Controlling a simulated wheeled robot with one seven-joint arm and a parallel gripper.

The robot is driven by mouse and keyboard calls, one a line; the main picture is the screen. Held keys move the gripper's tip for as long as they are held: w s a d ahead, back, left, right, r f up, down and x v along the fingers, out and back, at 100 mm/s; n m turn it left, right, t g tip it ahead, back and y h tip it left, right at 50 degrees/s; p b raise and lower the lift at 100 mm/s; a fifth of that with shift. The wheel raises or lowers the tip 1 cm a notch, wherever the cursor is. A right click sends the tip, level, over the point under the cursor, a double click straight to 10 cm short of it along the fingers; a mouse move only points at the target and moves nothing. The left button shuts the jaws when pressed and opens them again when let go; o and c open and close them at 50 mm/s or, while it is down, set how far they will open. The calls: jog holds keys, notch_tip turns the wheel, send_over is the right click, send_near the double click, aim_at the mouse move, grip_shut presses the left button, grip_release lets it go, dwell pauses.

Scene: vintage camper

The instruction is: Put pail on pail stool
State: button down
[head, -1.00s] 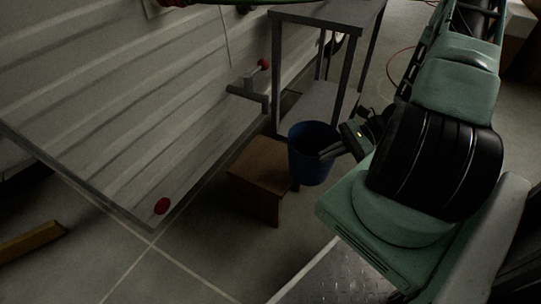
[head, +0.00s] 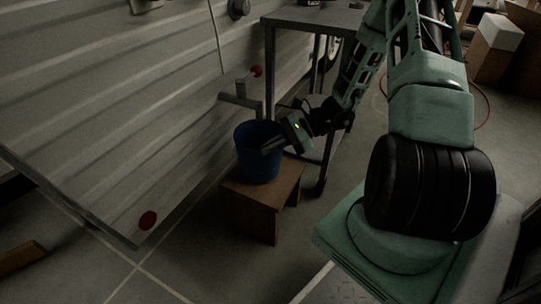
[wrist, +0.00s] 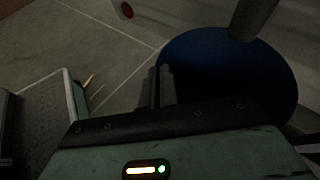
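The dark blue pail (head: 256,165) is upright over the brown wooden pail stool (head: 264,207) in the head view. Its base overlaps the stool's top, toward the back; I cannot tell whether it touches. My gripper (head: 272,147) reaches in from the right, with its fingers at the pail's near right rim, and appears shut on the pail's wall. In the wrist view the pail (wrist: 225,72) fills the right side, beside my close-set gripper fingers (wrist: 163,86). The stool is not distinguishable in the wrist view.
A grey metal table (head: 315,20) stands just behind the pail. A pale ribbed camper panel (head: 110,100) with a bracket (head: 240,98) and red discs lies to the left. Open tiled floor (head: 200,265) is in front of the stool.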

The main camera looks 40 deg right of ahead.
jog(key=shift+f+b, duration=0.35)
jog(key=shift+f, duration=0.6)
jog(key=shift+r, duration=0.15)
jog(key=c, duration=1.7)
grip_release()
